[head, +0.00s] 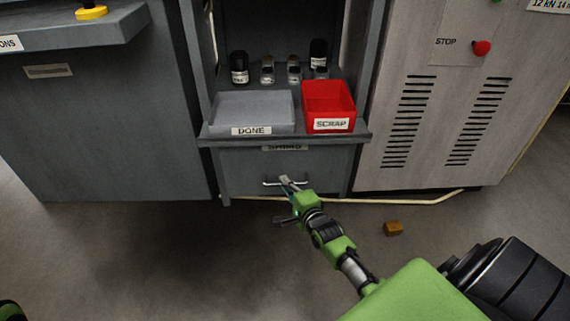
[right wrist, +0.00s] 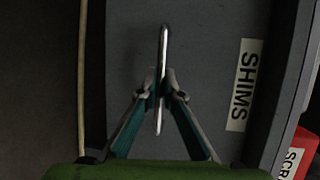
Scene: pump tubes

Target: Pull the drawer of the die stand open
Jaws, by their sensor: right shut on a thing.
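The die stand (head: 207,75) is a grey open-fronted cabinet in the middle of the head view. Its drawer (head: 245,165) has a grey front below the shelf, with a SHIMS label partly hidden by the shelf edge. The drawer looks shut; no opening shows. A metal bar handle (head: 270,183) is on the drawer front. My right gripper (head: 286,181) is shut on the handle. In the right wrist view, the fingers (right wrist: 157,88) close on both sides of the handle (right wrist: 163,50), and the SHIMS label (right wrist: 244,85) reads clearly.
A grey DONE tray (head: 262,98) and a red SCRAP bin (head: 327,98) stand on the shelf, with several small parts behind. A cabinet with a red stop button (head: 482,47) stands right. A brown block (head: 393,228) and a pale cable (head: 420,202) lie on the floor.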

